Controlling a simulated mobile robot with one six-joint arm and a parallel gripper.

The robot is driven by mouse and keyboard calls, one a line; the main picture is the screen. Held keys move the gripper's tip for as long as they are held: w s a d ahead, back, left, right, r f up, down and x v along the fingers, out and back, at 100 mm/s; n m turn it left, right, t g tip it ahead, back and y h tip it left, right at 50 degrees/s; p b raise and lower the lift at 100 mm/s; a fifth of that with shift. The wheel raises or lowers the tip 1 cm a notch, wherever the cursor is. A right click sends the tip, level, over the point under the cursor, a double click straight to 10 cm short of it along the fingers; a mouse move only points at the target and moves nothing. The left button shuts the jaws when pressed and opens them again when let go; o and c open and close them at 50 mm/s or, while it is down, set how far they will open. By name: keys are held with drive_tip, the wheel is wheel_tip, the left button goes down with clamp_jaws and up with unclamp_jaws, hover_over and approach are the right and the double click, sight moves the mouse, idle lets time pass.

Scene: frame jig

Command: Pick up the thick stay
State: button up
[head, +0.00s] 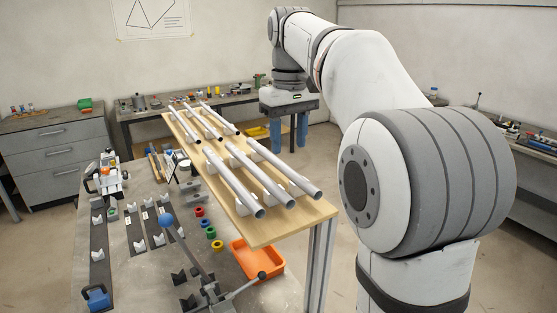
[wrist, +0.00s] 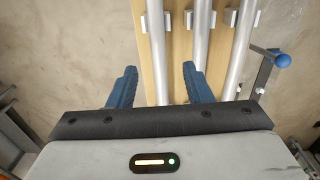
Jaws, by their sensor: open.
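Several light grey tubes, the stays, lie in two rows on a raised wooden board. In the head view the front row has a left tube (head: 234,183), a middle tube (head: 259,176) and a right tube (head: 284,168). I cannot tell which is the thick stay. My gripper (head: 289,133) is open and empty, pointing down beyond the board's right edge. In the wrist view its blue fingers (wrist: 158,82) stand on either side of the line of one tube (wrist: 157,50), nearest the board's edge. Two more tubes lie right of it. No contact shows.
The wooden board (head: 285,227) stands on metal posts above a grey bench. Below are an orange tray (head: 258,259), coloured rings (head: 210,232) and a lever with a blue ball (head: 166,220). Small white cradles (wrist: 254,18) hold the tubes. Open floor lies right of the board.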

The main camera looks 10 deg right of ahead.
sight(289, 168)
drive_tip(key=shift+w+d+f, duration=0.1)
drive_tip(key=shift+f, duration=3.1)
drive_tip(key=shift+c, duration=0.2)
clamp_jaws()
